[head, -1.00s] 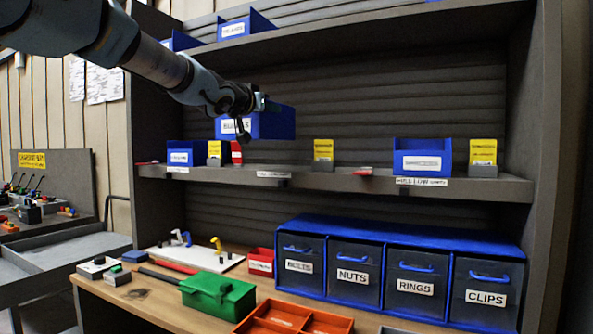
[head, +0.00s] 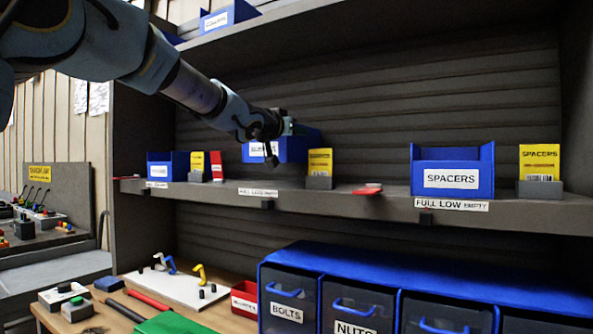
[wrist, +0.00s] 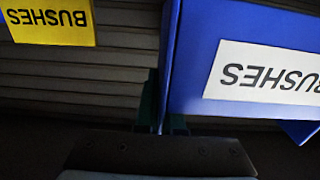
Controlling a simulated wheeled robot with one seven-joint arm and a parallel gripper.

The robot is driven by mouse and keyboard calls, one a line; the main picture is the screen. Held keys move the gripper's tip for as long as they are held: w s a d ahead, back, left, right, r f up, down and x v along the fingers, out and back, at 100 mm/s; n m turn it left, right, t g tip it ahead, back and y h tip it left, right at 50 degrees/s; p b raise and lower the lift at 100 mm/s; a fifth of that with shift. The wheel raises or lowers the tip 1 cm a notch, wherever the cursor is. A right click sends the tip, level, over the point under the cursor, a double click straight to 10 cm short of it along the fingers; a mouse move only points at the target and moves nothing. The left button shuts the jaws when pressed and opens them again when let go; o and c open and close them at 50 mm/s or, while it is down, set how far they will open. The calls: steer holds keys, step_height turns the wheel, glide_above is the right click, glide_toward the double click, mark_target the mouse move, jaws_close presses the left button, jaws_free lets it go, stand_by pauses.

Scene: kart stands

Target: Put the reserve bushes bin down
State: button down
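The reserve bushes bin (head: 300,148) is blue with a white label, hanging from my gripper (head: 290,128) over the middle shelf, behind and left of a yellow card (head: 320,162). In the wrist view the bin (wrist: 190,60) fills the right side, its BUSHES label upside down. My gripper (wrist: 160,118) is shut on the bin's thin wall, one finger on each side. The bin's underside looks slightly above the shelf (head: 345,200); whether it touches is unclear. The yellow BUSHES card (wrist: 48,20) shows at the wrist view's upper left.
On the shelf stand a blue bin (head: 167,166) at left, small yellow (head: 197,163) and red (head: 216,165) cards, a red piece (head: 367,190), the SPACERS bin (head: 452,172) and its card (head: 539,165). Labelled drawers (head: 410,290) are below. Shelf between yellow card and SPACERS bin is mostly clear.

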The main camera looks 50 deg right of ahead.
mark_target(298, 155)
steer(key=shift+f+b, duration=0.4)
steer(key=shift+f, duration=2.55)
steer(key=c, duration=1.5)
jaws_free()
steer(key=shift+f, duration=0.2)
steer(key=o, duration=0.5)
steer(key=shift+c, duration=0.2)
steer(key=shift+r, duration=0.1)
steer(key=b+v, duration=0.2)
steer(key=v, duration=1)
